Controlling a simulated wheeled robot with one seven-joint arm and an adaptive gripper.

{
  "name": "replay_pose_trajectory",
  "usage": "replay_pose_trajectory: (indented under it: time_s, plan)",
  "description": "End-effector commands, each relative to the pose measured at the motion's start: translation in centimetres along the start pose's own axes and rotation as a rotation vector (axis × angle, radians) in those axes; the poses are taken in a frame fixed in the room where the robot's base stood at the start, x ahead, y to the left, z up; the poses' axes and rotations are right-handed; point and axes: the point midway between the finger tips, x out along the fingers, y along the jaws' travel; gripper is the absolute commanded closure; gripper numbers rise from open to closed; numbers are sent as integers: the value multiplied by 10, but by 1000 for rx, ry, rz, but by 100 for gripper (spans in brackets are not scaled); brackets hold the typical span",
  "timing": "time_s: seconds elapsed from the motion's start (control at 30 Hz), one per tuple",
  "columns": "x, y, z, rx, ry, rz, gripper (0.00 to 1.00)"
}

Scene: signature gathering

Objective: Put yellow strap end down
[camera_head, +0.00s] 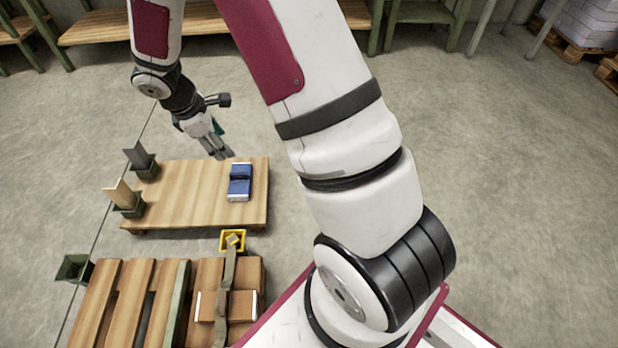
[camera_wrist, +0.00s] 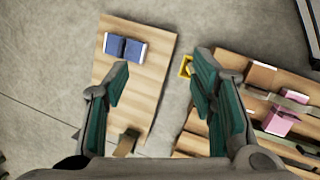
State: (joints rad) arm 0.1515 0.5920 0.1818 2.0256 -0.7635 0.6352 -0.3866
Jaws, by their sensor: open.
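The yellow strap end (camera_head: 233,236) is a small yellow square piece at the end of a grey-brown strap (camera_head: 227,285). It lies at the pallet's far edge, beside the gap before the low table; I cannot tell what it rests on. In the wrist view the yellow strap end (camera_wrist: 186,66) shows just beside the right finger, partly covered by it. My gripper (camera_head: 216,144) is open and empty, above the far side of the low table, apart from the strap end. The wrist view also shows my gripper's (camera_wrist: 160,72) two teal-padded fingers spread wide.
A low wooden table (camera_head: 185,200) bears blue-and-white bundles (camera_head: 240,182). Dark green holders (camera_head: 128,205) with upright boards stand at its left edge. A slatted pallet (camera_head: 108,300) carries brown packages (camera_head: 240,306) under the strap. Open concrete floor lies right of the table.

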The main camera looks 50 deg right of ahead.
Motion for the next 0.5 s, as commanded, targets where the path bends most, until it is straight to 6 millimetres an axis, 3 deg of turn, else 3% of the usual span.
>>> replay_pose_trajectory:
  time_s: [0.03,0.2,0.5]
  plan:
    - [-24,-1,12,51,-10,14,49]
    - [-88,-19,52,228,-41,23,49]
    - [-179,-83,114,535,-44,-4,49]
